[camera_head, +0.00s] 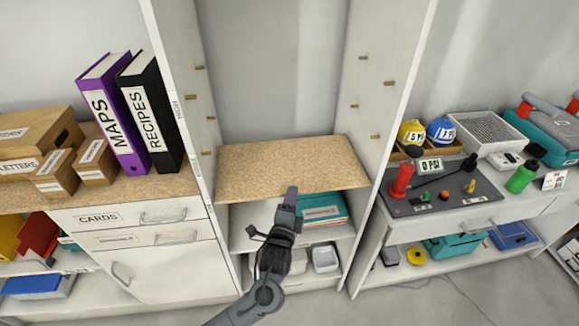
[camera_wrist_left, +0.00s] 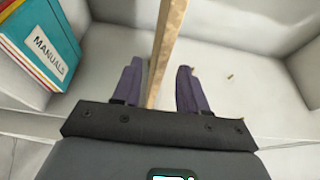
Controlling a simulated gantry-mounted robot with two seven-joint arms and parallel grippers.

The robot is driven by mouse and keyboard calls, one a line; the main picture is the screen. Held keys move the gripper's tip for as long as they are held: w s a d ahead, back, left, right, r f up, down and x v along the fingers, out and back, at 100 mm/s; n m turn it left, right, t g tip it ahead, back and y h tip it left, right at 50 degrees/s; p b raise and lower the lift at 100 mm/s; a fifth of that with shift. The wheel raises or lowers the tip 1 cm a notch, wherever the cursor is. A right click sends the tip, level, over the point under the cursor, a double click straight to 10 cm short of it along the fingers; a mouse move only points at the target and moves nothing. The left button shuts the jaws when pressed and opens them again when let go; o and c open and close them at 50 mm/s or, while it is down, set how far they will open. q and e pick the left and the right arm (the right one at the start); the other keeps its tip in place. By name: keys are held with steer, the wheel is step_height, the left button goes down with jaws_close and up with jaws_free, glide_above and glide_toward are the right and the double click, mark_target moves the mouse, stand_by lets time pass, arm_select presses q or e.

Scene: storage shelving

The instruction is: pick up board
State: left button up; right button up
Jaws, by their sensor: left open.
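The board (camera_head: 290,165) is a tan, speckled shelf panel lying across the middle bay of the white shelving, between its two side walls. My left gripper (camera_head: 290,192) is at the board's front edge, near the middle of its width. In the left wrist view the board (camera_wrist_left: 166,45) shows edge-on as a narrow tan strip. The open purple fingers of the left gripper (camera_wrist_left: 158,85) stand on either side of it, with a visible gap to the right finger. Whether the left finger touches the board cannot be told. My right gripper is not in view.
Wooden pegs (camera_head: 375,137) stick out of both side walls. Below the board, teal manuals (camera_head: 322,209) and a white bin (camera_head: 325,259) stand in the bay. Left are binders (camera_head: 151,110) and boxes; right is a bench with a grey tool mat (camera_head: 452,201). Above the board is free room.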

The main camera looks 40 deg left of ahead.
mark_target(295, 184)
arm_select(q)
steer(key=shift+b+x, duration=0.5)
steer(key=shift+x, duration=2.45)
jaws_close()
steer(key=shift+s+r, duration=0.1)
